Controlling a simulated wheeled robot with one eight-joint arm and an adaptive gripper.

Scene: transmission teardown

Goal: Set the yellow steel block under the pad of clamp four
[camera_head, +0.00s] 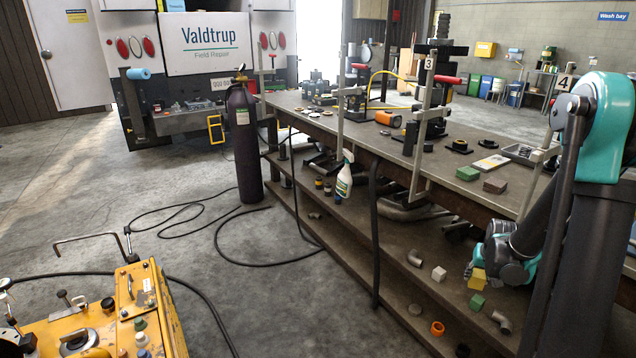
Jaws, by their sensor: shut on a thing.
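My gripper (475,270) is at the right, low in front of the bench and above the lower shelf. It is shut on a yellow block (478,281), which shows just below the fingers. A green block (476,301) lies just below the yellow one in the picture; whether they touch I cannot tell. Clamp four, with its "4" tag (565,82), stands at the right end of the bench. Its bar (538,160) runs down past the bench edge, partly behind my arm. I cannot make out its pad.
The bench top (440,175) holds a green block (467,174), a brown block (495,186) and several parts. Clamp three (427,110) stands left of clamp four.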

